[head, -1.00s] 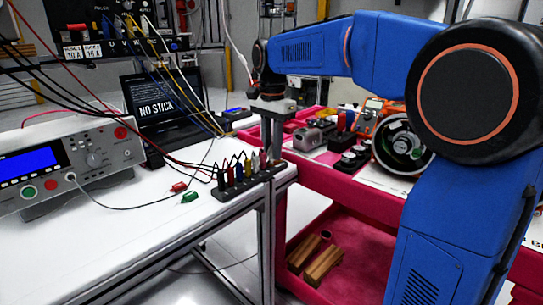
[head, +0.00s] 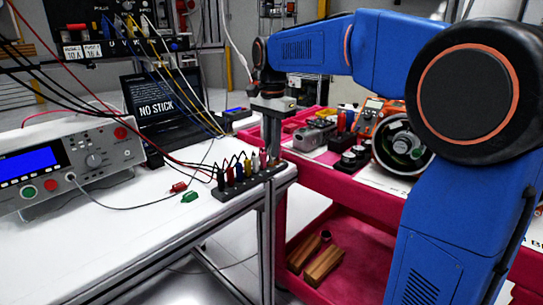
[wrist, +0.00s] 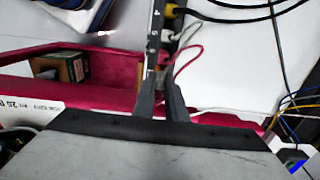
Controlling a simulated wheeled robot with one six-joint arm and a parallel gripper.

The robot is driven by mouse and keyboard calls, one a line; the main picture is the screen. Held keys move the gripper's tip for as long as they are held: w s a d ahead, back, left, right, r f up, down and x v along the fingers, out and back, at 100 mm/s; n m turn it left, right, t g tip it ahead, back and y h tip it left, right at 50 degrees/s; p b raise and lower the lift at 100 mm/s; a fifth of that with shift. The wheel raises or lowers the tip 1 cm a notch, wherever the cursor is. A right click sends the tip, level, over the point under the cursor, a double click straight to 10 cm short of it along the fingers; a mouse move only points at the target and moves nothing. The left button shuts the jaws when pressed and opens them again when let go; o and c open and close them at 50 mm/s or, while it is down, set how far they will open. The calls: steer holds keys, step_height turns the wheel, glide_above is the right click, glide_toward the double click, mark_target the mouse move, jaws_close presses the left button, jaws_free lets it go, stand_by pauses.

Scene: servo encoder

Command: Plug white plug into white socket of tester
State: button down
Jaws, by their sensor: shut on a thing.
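The white plug (wrist: 170,34) stands in the black plug rack (head: 228,192) at the table's right edge, beside the mark 5 in the wrist view. In the head view the white plug (head: 263,160) is near the rack's right end. My gripper (wrist: 162,76) is at the end position beside it, its fingers close together around what looks like the red plug, whose red cable (wrist: 185,62) loops out. The fingers largely hide that plug. In the head view my gripper (head: 272,150) points down at the rack's right end. A black panel (head: 110,25) with coloured leads hangs at upper left; its white socket is not clear.
A white instrument (head: 75,160) with a blue screen stands left on the table, a laptop (head: 155,108) behind. Red and green clips (head: 188,196) lie near the rack. A crimson cart (head: 370,200) with tools stands right. Cables cross above the table.

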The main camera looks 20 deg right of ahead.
steer(key=shift+r, duration=2.2)
